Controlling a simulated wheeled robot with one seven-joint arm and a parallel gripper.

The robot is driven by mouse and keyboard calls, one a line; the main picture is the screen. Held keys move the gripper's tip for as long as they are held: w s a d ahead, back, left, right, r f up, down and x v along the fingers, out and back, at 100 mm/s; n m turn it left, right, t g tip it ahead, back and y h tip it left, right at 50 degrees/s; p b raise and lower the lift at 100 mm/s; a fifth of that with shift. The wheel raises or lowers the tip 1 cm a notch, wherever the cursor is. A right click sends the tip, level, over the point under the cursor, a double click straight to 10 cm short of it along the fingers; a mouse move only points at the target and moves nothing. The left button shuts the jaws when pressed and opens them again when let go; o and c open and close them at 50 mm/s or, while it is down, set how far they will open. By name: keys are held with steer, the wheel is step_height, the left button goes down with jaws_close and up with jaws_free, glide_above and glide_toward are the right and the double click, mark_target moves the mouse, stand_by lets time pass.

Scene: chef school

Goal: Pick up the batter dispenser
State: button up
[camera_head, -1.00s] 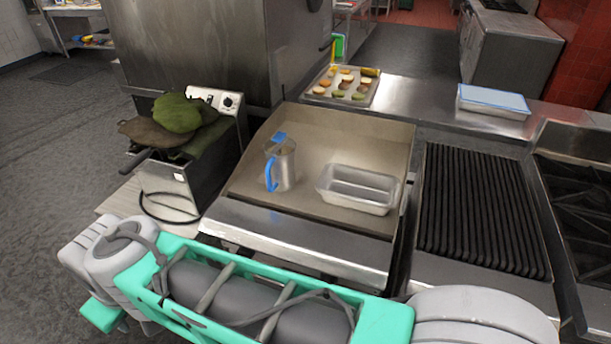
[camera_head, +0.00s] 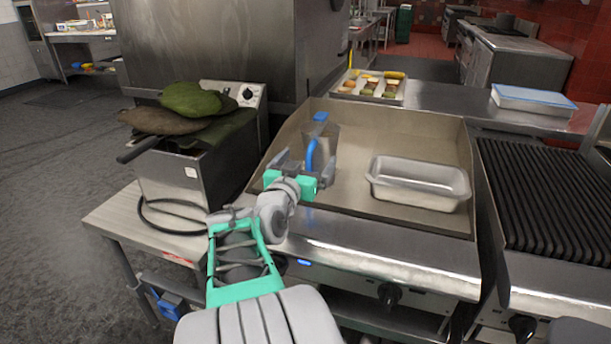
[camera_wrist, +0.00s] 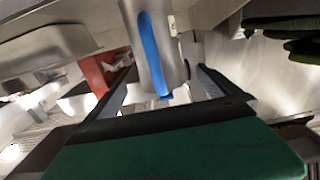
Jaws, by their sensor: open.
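The batter dispenser (camera_head: 326,148) stands on the flat griddle (camera_head: 360,203). It is a grey metal pitcher with a blue handle and a blue tab on top. My gripper (camera_head: 296,166) is in front of it, and its fingers partly hide the dispenser's lower body in the head view. In the wrist view the dispenser's metal body and blue handle (camera_wrist: 152,50) show ahead, close to the space between the open fingers (camera_wrist: 165,95). The picture does not settle whether the fingers touch the dispenser.
An empty metal loaf pan (camera_head: 418,184) sits right of the dispenser on the griddle. A fryer (camera_head: 190,175) topped with green and brown leaf-like pieces stands left. A food tray (camera_head: 372,88) lies behind, and a ribbed grill (camera_head: 550,190) is at the right.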

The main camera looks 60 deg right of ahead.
mark_target(317, 142)
steer(key=d, duration=0.5)
steer(key=w+d+p, duration=0.1)
steer(key=d, duration=0.1)
steer(key=shift+d+r, duration=0.3)
steer(key=shift+r, duration=0.1)
steer(key=shift+a, duration=0.1)
steer(key=shift+c, duration=0.2)
steer(key=c, duration=1.9)
steer(key=shift+r, duration=0.25)
steer(key=shift+c, duration=0.2)
